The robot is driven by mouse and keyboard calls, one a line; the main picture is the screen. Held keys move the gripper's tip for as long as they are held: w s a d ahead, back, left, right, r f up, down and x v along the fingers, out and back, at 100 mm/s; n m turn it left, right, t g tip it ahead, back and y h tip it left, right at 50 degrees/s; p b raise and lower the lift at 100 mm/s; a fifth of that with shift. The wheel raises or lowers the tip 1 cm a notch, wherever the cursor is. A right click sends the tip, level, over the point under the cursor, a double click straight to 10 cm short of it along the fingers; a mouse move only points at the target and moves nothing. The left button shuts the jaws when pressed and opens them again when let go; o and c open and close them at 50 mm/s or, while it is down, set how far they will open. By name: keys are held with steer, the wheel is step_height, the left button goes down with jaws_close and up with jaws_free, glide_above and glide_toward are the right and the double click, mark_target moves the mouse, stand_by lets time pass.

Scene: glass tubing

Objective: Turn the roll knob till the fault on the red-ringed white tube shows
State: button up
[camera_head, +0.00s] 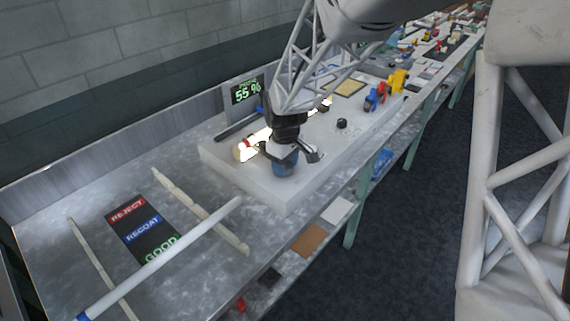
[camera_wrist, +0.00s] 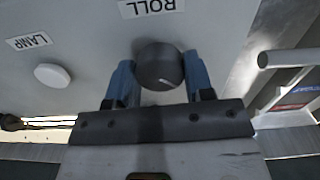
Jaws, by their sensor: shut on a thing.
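The roll knob (camera_wrist: 160,66) is a round dark grey knob with a white pointer line, below the ROLL label (camera_wrist: 151,7) in the wrist view. My gripper (camera_wrist: 158,75) is shut on it, with one blue finger on each side. In the head view my gripper (camera_head: 286,165) is down at the white bench box and hides the knob. A brightly lit white tube (camera_head: 252,144) lies behind my gripper on the box, its middle covered by my arm. A reddish mark shows near its left end; no fault can be made out.
A display (camera_head: 248,90) behind the box reads 55 %. A white knob (camera_wrist: 52,76) sits by the LAMP label (camera_wrist: 29,40). A black knob (camera_head: 342,123) stands on the box (camera_head: 225,160). A blue-ended tube (camera_head: 185,240) lies near the REJECT, RECOAT, GOOD board (camera_head: 128,217).

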steer(key=o, duration=0.9)
steer(key=shift+r, duration=3.9)
